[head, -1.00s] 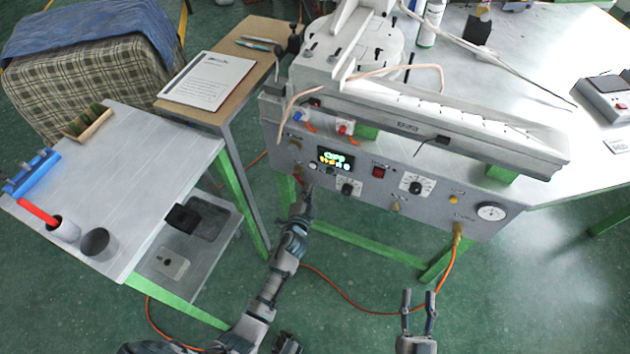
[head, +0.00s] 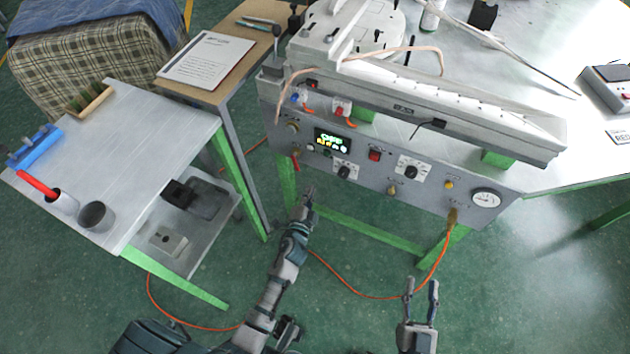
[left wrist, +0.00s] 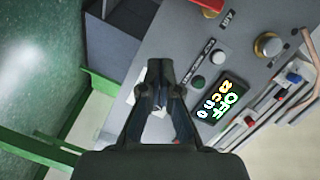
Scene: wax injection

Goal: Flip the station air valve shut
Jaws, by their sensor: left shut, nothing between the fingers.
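The station's grey control panel (head: 330,172) faces me. A small red lever (head: 295,160), which looks like the air valve handle, points roughly downward at its left end, below a brass knob (head: 292,126). In the left wrist view a red part (left wrist: 208,5) is cut off by the top edge, beside the brass knob (left wrist: 268,45). My left gripper (head: 309,190) is shut and empty, just below the panel and apart from the lever. In the left wrist view its fingertips (left wrist: 160,70) are together. My right gripper (head: 422,287) is open and empty, lower right, away from the panel.
The panel also carries a lit display (head: 331,141), a red switch (head: 375,154), dials and a gauge (head: 486,198). An orange hose (head: 365,295) runs across the floor. A side table (head: 130,150) with cups stands left. Floor before the panel is mostly open.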

